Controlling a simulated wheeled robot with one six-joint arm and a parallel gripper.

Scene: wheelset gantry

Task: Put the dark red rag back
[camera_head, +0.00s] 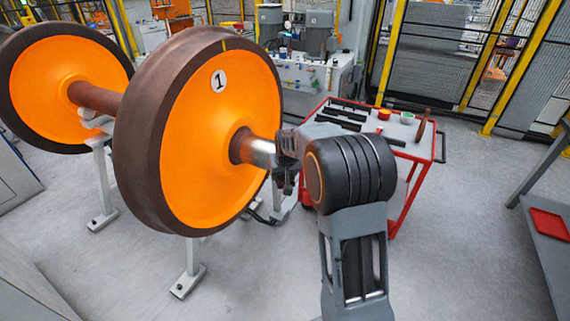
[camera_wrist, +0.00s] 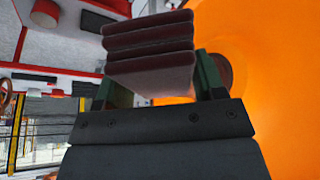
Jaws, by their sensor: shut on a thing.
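The dark red rag (camera_wrist: 150,50) is folded into several layers and sits between the green fingers of my gripper (camera_wrist: 155,80) in the wrist view. My gripper is shut on it. In the head view my gripper (camera_head: 285,172) is beside the bare axle end of the orange wheel marked 1 (camera_head: 205,135). I cannot make out the rag there. The orange wheel face fills the right side of the wrist view, close to the fingers. A red tray (camera_head: 549,224) lies on a grey bench at the right edge of the head view and looks empty.
A red cart (camera_head: 404,205) stands behind my arm, with black tools, a red roll (camera_head: 384,114), a green-and-white roll (camera_head: 407,118) and a brown-handled item (camera_head: 421,128) on top. The wheelset rests on grey stands (camera_head: 188,270). Floor between cart and bench (camera_head: 460,230) is clear.

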